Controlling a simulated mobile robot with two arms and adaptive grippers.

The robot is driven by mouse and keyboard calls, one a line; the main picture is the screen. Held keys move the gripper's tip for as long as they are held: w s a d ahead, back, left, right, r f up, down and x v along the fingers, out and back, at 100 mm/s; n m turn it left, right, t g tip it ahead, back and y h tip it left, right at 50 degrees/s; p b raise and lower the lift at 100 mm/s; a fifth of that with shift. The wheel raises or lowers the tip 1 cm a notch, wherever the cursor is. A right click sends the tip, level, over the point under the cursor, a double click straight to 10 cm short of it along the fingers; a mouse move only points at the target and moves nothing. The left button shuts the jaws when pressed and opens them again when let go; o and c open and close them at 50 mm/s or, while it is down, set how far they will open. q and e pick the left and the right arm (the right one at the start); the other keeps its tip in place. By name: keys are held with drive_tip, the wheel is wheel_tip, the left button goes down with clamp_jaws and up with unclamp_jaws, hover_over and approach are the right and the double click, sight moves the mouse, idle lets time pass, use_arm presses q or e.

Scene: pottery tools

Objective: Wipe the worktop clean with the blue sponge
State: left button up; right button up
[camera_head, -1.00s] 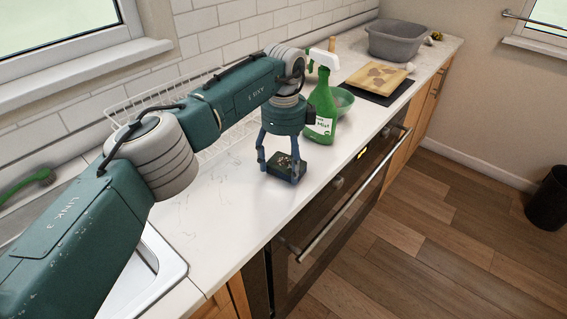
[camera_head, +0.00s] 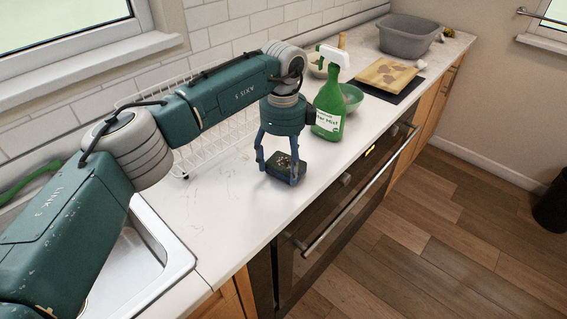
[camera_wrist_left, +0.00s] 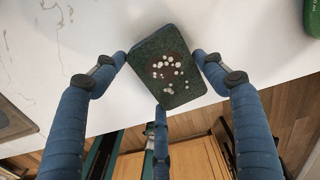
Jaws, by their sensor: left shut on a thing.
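The sponge (camera_head: 287,162) has a dark green top face with a brown patch and several white specks. It also shows in the left wrist view (camera_wrist_left: 150,58). My left gripper (camera_head: 279,167) is shut on it, with blue fingers at its sides, at the worktop's front part. Whether the sponge's underside touches the surface is hidden. The white worktop (camera_head: 215,205) has thin grey marks, also seen as dark lines in the left wrist view (camera_wrist_left: 40,40). My right gripper is not in view.
A green spray bottle (camera_head: 328,105) and a green bowl (camera_head: 351,97) stand just right of the gripper. Beyond are a board (camera_head: 386,73) on a dark mat and a grey tub (camera_head: 409,37). A white wire rack (camera_head: 200,150) lies behind; a sink (camera_head: 150,265) is at front left.

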use_arm(q)
drive_tip(key=shift+d+r+p, duration=0.1)
drive_tip(key=shift+r+p, duration=1.75)
drive_tip(key=shift+r, duration=1.8)
